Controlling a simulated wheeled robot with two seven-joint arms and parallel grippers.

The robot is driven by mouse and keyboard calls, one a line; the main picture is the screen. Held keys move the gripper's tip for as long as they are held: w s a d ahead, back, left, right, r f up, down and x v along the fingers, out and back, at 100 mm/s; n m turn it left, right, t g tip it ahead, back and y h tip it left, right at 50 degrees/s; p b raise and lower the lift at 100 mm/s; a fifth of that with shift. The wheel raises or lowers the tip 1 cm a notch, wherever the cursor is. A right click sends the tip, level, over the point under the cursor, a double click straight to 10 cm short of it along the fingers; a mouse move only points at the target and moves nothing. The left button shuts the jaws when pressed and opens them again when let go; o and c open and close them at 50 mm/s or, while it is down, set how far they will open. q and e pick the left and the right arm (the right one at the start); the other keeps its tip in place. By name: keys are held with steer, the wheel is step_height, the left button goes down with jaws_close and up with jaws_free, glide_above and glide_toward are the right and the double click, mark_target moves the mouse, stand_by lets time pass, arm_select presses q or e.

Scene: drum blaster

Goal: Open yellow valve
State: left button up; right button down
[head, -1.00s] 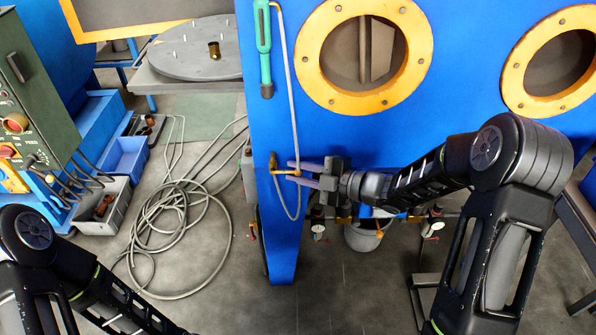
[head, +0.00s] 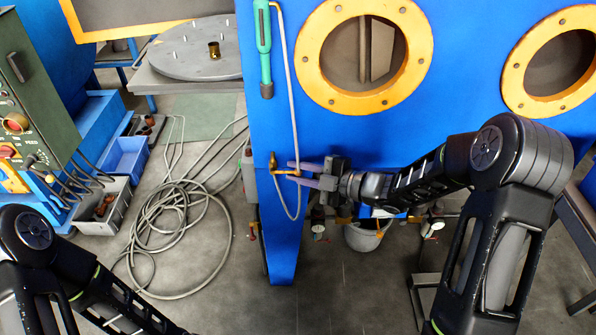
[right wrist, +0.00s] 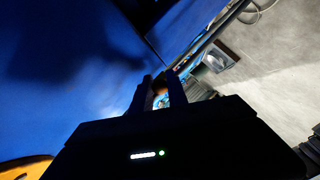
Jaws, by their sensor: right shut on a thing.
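The yellow valve (head: 273,163) is a small brass-coloured fitting near the lower left edge of the blue cabinet front, where a thin pale hose meets it. My right gripper (head: 294,172) reaches in from the right, with its fingers on either side of the valve's handle, and is shut on it. The fingers partly cover the handle. In the right wrist view the fingers (right wrist: 153,93) show dark, and the valve is hard to make out between them. My left arm shows at the lower left, but its gripper is out of view.
The blue cabinet (head: 350,130) has round yellow-rimmed ports. A coiled hose (head: 180,225) lies on the floor at left. Gauges and a bucket (head: 367,235) are below my right gripper.

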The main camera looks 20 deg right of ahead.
mark_target(275, 171)
stand_by(0.5)
steer(key=shift+r+n+g+h+p, duration=0.3)
steer(key=shift+r+h+p, duration=0.4)
steer(key=shift+p, duration=0.55)
steer(key=r+g+h+p, duration=0.1)
steer(key=h+p, duration=0.1)
steer(key=p, duration=0.1)
steer(key=a+r+n+g+h+p, duration=0.1)
steer(key=h+p, duration=0.1)
steer(key=p, duration=0.1)
steer(key=r+n+h+p, duration=0.1)
steer(key=p, duration=0.2)
steer(key=shift+w+a+r+g+h+p, duration=0.25)
steer(key=shift+a+g+h+p, duration=0.15)
steer(key=a+h+p, duration=0.1)
steer(key=a+r+n+g+h+p, duration=0.1)
steer(key=h+p, duration=0.1)
steer(key=shift+w+r+n+h, duration=0.1)
steer(key=shift+w+n+h, duration=0.1)
steer(key=shift+n+h, duration=0.1)
steer(key=shift+w+a+n+g+h+p, duration=0.15)
steer(key=shift+a+h+p, duration=0.2)
steer(key=shift+h, duration=0.25)
steer(key=shift+a+n+g+h+p, duration=0.2)
steer(key=shift+h+p, duration=0.2)
steer(key=shift+h, duration=0.2)
steer(key=shift+w+a+n+g+h+p, duration=0.15)
steer(key=shift+a+h+p, duration=0.2)
steer(key=shift+h, duration=0.25)
